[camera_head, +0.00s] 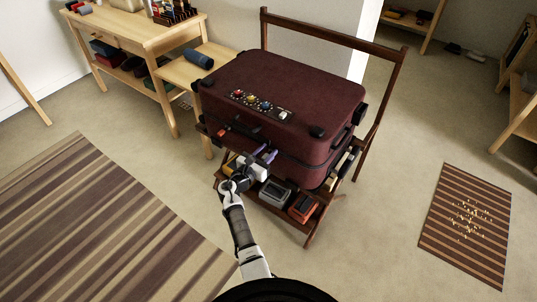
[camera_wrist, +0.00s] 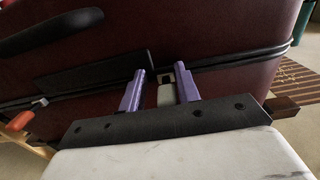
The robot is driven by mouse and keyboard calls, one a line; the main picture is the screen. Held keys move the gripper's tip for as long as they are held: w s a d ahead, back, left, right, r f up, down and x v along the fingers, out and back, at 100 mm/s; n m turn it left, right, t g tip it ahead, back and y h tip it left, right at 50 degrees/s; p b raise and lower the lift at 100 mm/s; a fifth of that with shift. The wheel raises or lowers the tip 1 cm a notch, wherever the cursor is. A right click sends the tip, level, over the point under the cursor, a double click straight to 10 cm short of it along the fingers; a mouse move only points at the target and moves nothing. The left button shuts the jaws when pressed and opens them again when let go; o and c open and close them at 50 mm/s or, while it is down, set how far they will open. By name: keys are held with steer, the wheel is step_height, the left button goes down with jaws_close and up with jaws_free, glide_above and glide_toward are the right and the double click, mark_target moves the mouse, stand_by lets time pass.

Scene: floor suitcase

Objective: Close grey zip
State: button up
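The dark red suitcase (camera_head: 290,88) lies closed-looking on a wooden rack, with a dark zip seam (camera_wrist: 225,59) along its side. My gripper (camera_head: 268,154) is at the suitcase's front side. In the wrist view its two purple fingers (camera_wrist: 162,86) are apart and point at the seam. The grey zip pull (camera_wrist: 166,95) hangs between them, with a small gap visible on each side. An orange zip pull (camera_wrist: 20,120) shows farther left along the seam. The grey pull cannot be made out in the head view.
A black handle (camera_wrist: 50,33) sticks out of the suitcase's side. The rack (camera_head: 388,95) has a lower shelf holding several items, including a red box (camera_head: 302,207). A wooden table (camera_head: 145,32) stands behind left.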

steer(key=shift+o, duration=0.6)
steer(key=shift+s, duration=0.1)
steer(key=shift+s+a+f, duration=0.1)
steer(key=shift+s+a, duration=0.05)
steer(key=shift+s, duration=0.1)
steer(key=b+v, duration=0.1)
steer(key=v, duration=1.2)
steer(key=shift+a, duration=0.15)
